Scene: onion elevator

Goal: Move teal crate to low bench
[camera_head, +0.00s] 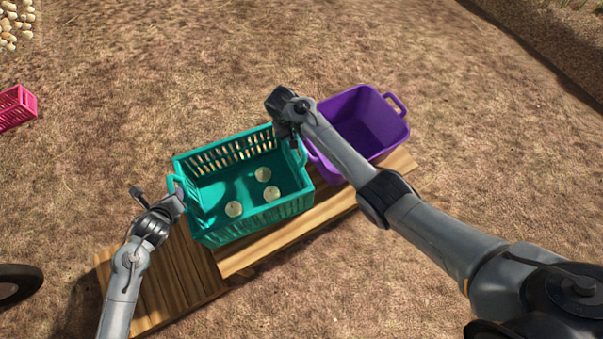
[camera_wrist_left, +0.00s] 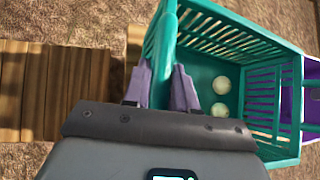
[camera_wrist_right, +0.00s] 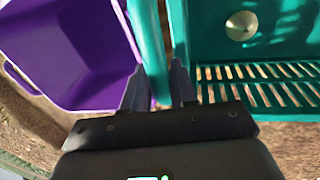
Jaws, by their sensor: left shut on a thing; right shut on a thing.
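The teal crate (camera_head: 255,226) is an open slatted box with three pale onions (camera_head: 263,174) on its floor. It is over the wooden planks; I cannot tell whether it rests on them or hangs just above. My left gripper (camera_head: 177,193) is shut on the crate's left handle, seen between the fingers in the left wrist view (camera_wrist_left: 160,85). My right gripper (camera_head: 294,137) is shut on the right handle, between the fingers in the right wrist view (camera_wrist_right: 158,88). A darker slatted wooden bench (camera_head: 165,285) lies at lower left, beside lighter planks (camera_head: 300,226).
A purple tub (camera_head: 388,141) stands close to the crate's right side, near my right gripper. A pink crate (camera_head: 16,107) and an onion pile (camera_head: 15,22) are at far left. A dark wheel (camera_head: 15,284) shows at the left edge. Bare ground surrounds the benches.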

